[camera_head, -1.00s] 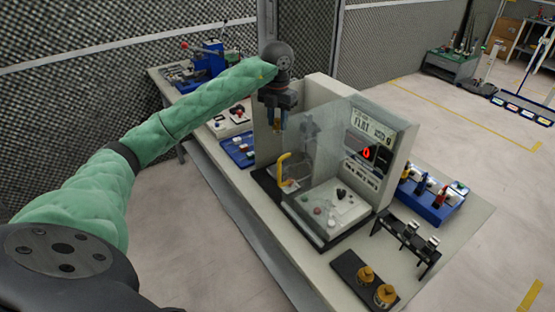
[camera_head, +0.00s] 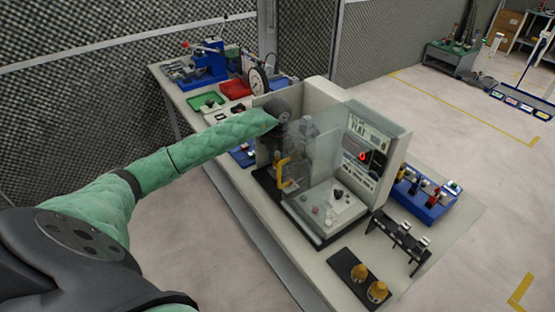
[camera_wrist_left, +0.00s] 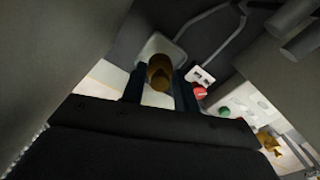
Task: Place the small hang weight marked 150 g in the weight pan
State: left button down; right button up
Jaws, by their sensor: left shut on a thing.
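My left gripper (camera_wrist_left: 160,85) is shut on a small brass weight (camera_wrist_left: 160,70), which sits between the two dark fingers in the left wrist view. No 150 g marking can be read on it. Just beyond the weight is a pale, rounded-square surface (camera_wrist_left: 152,45) that looks like the weight pan; whether the weight touches it I cannot tell. In the head view the left wrist is low inside the pale tester (camera_head: 322,92), partly behind its clear shield (camera_head: 318,150), so the fingers and the weight are hard to make out there. My right gripper is not in view.
A yellow handle (camera_head: 281,171) stands at the tester's open side, close to my wrist. Two larger brass weights stand on a black tray (camera_head: 343,262) at the front. A black rack (camera_head: 384,228) and a blue holder (camera_head: 432,207) stand on the right. A dial gauge (camera_head: 258,80) is behind.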

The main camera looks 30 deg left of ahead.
pick_arm(q)
jog(key=shift+f, duration=0.9)
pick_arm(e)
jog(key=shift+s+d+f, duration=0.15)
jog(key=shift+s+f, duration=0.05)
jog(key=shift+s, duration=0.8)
pick_arm(q)
jog(key=shift+f, duration=0.1)
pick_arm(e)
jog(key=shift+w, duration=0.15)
pick_arm(q)
jog(key=c, duration=1.1)
grip_release()
jog(key=shift+o, duration=0.2)
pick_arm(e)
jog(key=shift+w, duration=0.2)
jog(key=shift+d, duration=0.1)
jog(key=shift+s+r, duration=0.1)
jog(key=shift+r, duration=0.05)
